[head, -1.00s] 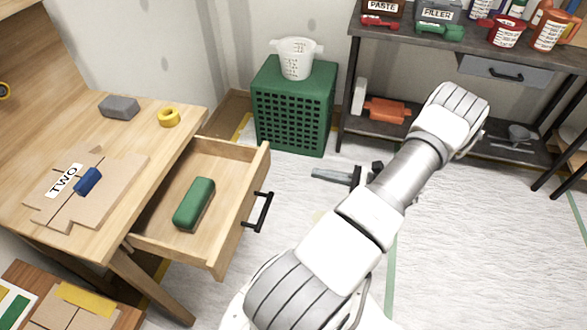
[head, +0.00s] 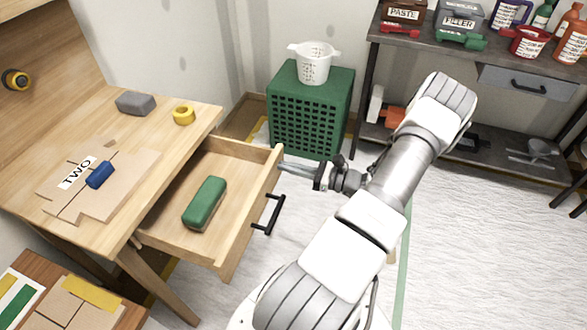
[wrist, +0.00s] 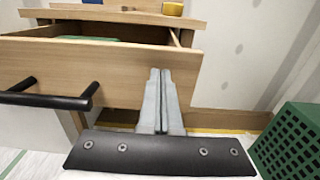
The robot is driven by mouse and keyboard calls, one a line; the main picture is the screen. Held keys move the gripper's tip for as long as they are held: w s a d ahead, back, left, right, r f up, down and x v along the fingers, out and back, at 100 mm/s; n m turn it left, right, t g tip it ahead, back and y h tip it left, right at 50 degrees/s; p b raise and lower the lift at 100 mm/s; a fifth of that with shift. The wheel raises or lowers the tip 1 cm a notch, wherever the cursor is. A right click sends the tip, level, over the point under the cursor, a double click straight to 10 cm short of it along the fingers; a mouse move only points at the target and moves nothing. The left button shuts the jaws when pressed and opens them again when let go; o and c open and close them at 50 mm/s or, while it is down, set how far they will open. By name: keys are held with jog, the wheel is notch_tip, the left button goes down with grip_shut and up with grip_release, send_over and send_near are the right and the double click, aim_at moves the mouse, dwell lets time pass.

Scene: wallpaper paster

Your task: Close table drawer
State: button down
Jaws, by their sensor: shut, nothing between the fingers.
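The table drawer (head: 225,240) is pulled out from the wooden table (head: 205,113), with a green block (head: 205,203) lying inside. Its black bar handle (head: 270,214) is on the front panel and also shows at the left of the wrist view (wrist: 45,98). My gripper (head: 284,166) is shut and empty, its fingertips at the far end of the drawer front, beyond the handle. In the wrist view my gripper (wrist: 160,75) points at the front panel (wrist: 115,65), near its right end. I cannot tell whether the fingertips touch it.
A green crate (head: 310,115) with a white measuring cup (head: 314,63) on top stands behind the gripper. A dark shelf (head: 470,62) with a grey drawer (head: 526,82) is at the back right. The floor (head: 470,240) on the right is clear.

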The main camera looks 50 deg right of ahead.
send_over(211, 159)
jog(key=s, duration=0.1)
jog(key=shift+d+p, duration=0.1)
jog(key=shift+p, duration=0.3)
jog(key=shift+w+a+r, duration=0.15)
jog(key=shift+w+a, duration=0.05)
jog(key=shift+w, duration=0.3)
jog(key=shift+w, duration=0.1)
